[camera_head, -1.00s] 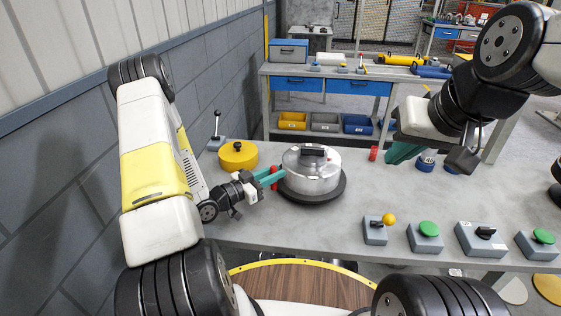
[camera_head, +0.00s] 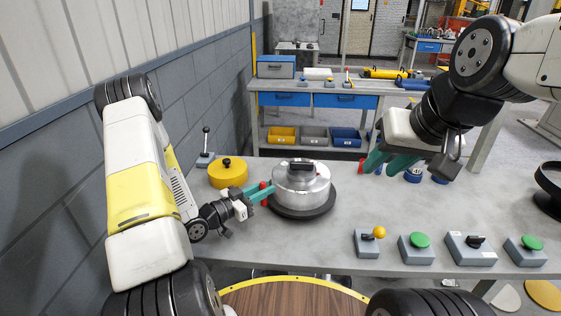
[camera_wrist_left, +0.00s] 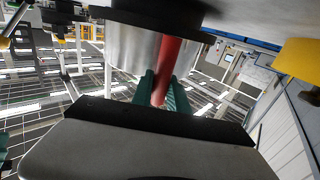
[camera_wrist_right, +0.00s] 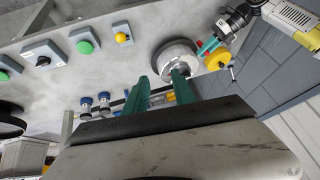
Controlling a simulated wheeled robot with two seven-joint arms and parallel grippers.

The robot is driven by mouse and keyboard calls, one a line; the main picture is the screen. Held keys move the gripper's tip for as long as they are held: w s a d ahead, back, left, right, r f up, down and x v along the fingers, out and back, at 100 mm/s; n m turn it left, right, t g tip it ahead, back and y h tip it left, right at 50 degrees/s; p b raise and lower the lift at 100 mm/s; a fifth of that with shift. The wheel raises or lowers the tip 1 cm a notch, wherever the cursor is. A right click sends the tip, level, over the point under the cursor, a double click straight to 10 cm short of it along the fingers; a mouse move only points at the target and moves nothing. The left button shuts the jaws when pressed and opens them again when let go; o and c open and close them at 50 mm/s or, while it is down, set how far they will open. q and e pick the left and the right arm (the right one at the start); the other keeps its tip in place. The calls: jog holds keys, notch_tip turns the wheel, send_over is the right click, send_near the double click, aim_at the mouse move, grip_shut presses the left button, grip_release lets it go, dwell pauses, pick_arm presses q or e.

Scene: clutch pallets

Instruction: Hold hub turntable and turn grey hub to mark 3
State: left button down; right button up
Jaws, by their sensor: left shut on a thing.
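The grey metal hub (camera_head: 300,187), a shiny cylinder with a dark grip (camera_head: 301,166) on top, sits on a round black turntable (camera_head: 305,213) on the bench. My left gripper (camera_head: 257,194) is shut on a red upright handle (camera_head: 264,187) at the hub's left side. In the left wrist view the red handle (camera_wrist_left: 168,65) stands between its green fingers, beside the hub's metal wall (camera_wrist_left: 135,48). My right gripper (camera_head: 387,163) is open and empty, right of the hub and apart from it. The right wrist view shows its fingers apart (camera_wrist_right: 160,88). I cannot read any marks.
A yellow round part (camera_head: 228,173) and a lever box (camera_head: 205,160) stand left of the hub. Several control boxes, one with a yellow knob (camera_head: 379,232), line the front edge. Blue parts (camera_head: 413,174) lie near my right gripper. The bench between is clear.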

jog(key=o, duration=1.4)
jog(key=shift+g, duration=0.8)
jog(key=w, duration=0.2)
jog(key=w+a+r, duration=0.1)
jog(key=w, duration=0.2)
jog(key=w+r, duration=0.1)
jog(key=w, duration=0.2)
jog(key=shift+a+r, duration=0.25)
jog(key=g+h, duration=0.2)
jog(key=g, duration=0.3)
send_over(302, 162)
notch_tip(302, 162, down, 13)
jog(key=shift+m, duration=0.3)
notch_tip(302, 162, down, 11)
jog(key=shift+f, duration=0.15)
